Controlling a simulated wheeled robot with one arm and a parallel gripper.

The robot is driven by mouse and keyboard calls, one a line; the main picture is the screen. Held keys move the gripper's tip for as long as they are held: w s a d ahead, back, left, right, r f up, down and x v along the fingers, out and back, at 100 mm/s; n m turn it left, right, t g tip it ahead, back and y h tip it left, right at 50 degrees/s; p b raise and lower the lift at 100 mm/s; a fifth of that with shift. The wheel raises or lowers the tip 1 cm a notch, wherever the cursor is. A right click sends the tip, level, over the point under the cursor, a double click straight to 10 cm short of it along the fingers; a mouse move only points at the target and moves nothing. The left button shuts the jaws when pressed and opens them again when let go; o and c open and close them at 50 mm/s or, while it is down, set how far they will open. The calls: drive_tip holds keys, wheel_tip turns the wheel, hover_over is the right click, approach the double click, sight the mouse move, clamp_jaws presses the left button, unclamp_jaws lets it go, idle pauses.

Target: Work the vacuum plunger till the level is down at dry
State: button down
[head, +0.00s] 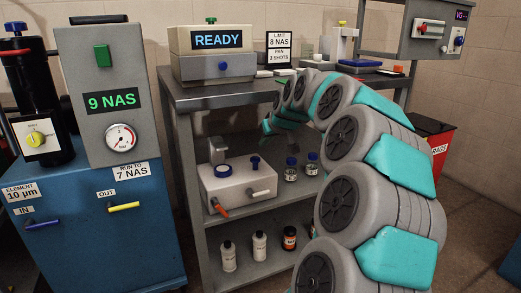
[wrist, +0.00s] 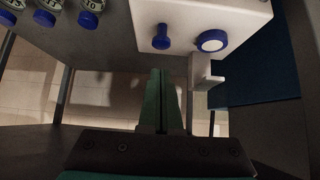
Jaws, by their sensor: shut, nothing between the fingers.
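A white box (head: 238,188) sits on the shelf under the bench top. A blue knob on a short stem (head: 255,162) stands on its top and looks like the plunger; it also shows in the wrist view (wrist: 161,38). Beside it is a blue-rimmed white disc (head: 223,170), also in the wrist view (wrist: 212,41). No level reading or "dry" mark can be made out. My gripper (wrist: 159,72) is shut and empty, its tips a little apart from the blue knob in the picture. In the head view my arm partly hides it.
Blue-capped bottles (head: 291,169) stand right of the box. An orange lever (head: 218,207) and a pale handle (head: 262,193) project from the box front. A pale bracket (wrist: 206,72) rises beside the disc. The bench top (head: 230,97) overhangs the shelf.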

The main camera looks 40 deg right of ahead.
drive_tip(key=shift+v, duration=0.8)
drive_tip(key=shift+a, duration=0.1)
drive_tip(key=s+a+f+n+g+y, duration=0.1)
drive_tip(key=s+a+f, duration=0.15)
drive_tip(key=a, duration=0.55)
drive_tip(key=s+a+f+n+g+y, duration=0.1)
drive_tip(key=s+a+g, duration=0.15)
drive_tip(key=a, duration=0.55)
drive_tip(key=s+a+f+n+y, duration=0.1)
drive_tip(key=s+a+f, duration=0.15)
drive_tip(key=a, duration=0.55)
drive_tip(key=s+a+f+g, duration=0.2)
drive_tip(key=s+a+f, duration=0.1)
drive_tip(key=s, duration=0.7)
drive_tip(key=s+a+f+g+p, duration=0.1)
drive_tip(key=s+a+f, duration=0.3)
drive_tip(key=s, duration=0.6)
drive_tip(key=s+a+f+g+h+p, duration=0.1)
drive_tip(key=s+a+f+g, duration=0.2)
drive_tip(key=s, duration=0.7)
drive_tip(key=shift+a+f+g, duration=0.15)
drive_tip(key=shift+a+g, duration=0.4)
drive_tip(key=shift+a, duration=0.15)
drive_tip(key=shift+w, duration=0.1)
